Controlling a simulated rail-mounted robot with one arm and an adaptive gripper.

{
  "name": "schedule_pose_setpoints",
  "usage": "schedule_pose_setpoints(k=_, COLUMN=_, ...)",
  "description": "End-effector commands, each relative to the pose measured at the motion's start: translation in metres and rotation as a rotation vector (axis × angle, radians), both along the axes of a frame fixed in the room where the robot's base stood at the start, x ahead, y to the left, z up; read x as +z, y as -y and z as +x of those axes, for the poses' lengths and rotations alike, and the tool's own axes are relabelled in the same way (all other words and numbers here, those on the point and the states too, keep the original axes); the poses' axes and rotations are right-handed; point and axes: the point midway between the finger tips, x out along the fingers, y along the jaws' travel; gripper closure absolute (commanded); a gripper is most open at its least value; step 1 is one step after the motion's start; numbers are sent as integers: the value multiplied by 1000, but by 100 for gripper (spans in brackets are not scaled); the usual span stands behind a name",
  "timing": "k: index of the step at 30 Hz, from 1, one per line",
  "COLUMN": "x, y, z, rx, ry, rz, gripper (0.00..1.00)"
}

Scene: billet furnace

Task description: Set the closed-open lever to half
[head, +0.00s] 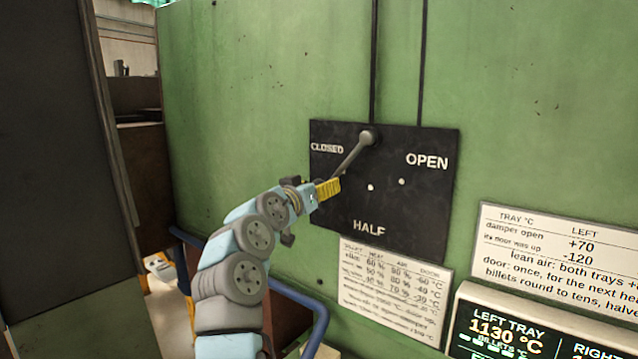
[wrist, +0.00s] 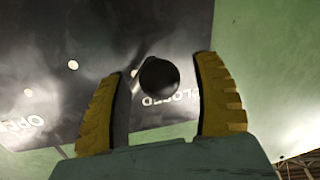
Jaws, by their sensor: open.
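The closed-open lever (head: 353,155) is a grey bar on a black panel (head: 430,215) marked CLOSED, HALF and OPEN. It slants down and left from its round pivot, its lower end on the CLOSED side, below that word. My gripper (head: 328,189) is at the lever's lower end and partly hides it in the head view. In the wrist view my gripper (wrist: 165,100) is open, with yellow pads on both sides of a dark round knob (wrist: 159,77). Gaps show beside the knob; depth between the pads is hard to judge.
The panel is on a green wall (head: 260,80). Below it are a printed table (head: 395,290), a blue rail (head: 305,310) and, to the right, a sign (head: 560,255) and a display (head: 510,335). A dark cabinet (head: 60,150) stands at the left.

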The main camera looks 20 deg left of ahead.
Motion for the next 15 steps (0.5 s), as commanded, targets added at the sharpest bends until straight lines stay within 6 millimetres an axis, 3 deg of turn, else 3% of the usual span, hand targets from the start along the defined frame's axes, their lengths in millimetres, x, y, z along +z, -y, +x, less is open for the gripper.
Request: schedule_pose_setpoints(k=15, x=1, y=1, z=6, rx=3, ry=3, rz=3, gripper=34)
